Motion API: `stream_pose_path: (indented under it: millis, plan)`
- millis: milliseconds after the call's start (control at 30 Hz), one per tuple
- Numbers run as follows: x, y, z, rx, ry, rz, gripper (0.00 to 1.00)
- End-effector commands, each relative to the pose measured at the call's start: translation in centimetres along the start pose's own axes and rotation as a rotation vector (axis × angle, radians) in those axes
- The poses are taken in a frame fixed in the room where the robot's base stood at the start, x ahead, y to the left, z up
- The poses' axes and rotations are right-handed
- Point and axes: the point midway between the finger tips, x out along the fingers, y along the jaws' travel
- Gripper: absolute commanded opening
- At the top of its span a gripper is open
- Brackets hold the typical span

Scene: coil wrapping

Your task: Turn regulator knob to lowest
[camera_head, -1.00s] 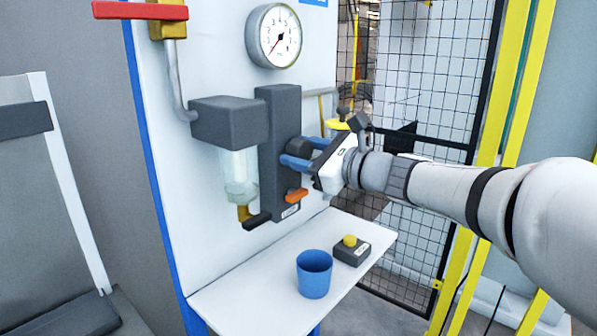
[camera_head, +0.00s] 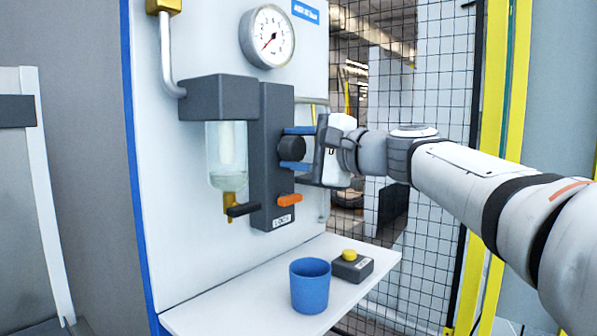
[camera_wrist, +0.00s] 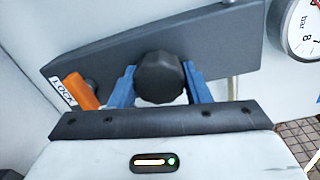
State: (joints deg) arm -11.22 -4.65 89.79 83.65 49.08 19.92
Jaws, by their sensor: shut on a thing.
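The black regulator knob (camera_head: 291,148) sticks out of the side of the dark grey regulator block (camera_head: 272,190) on the white panel. My gripper (camera_head: 296,148) is shut on the knob, its blue fingers above and below it in the head view. In the wrist view the ribbed knob (camera_wrist: 160,77) sits between the two blue fingers (camera_wrist: 159,86). The pressure gauge (camera_head: 268,36) above has its red needle pointing to the lower left, at the low end of the scale. The gauge (camera_wrist: 300,28) is partly cut off in the wrist view.
An orange lever (camera_head: 289,200) sits beside a LOCK label, below the knob. A clear bowl (camera_head: 227,155) hangs at the left. A blue cup (camera_head: 310,286) and a yellow button box (camera_head: 351,266) stand on the white shelf (camera_head: 230,305). A mesh fence (camera_head: 410,250) stands behind.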

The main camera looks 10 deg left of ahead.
Motion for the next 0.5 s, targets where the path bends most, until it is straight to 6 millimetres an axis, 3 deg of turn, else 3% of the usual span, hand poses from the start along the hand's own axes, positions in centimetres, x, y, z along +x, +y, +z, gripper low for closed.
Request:
stream_pose_path:
  millis: [33, 500]
  plan:
    - [0.0, 0.79, -0.34, -0.045, 0.005, 0.001, 0.2]
    - [0.0, 0.55, -0.31, -0.462, 0.017, 0.004, 0.2]
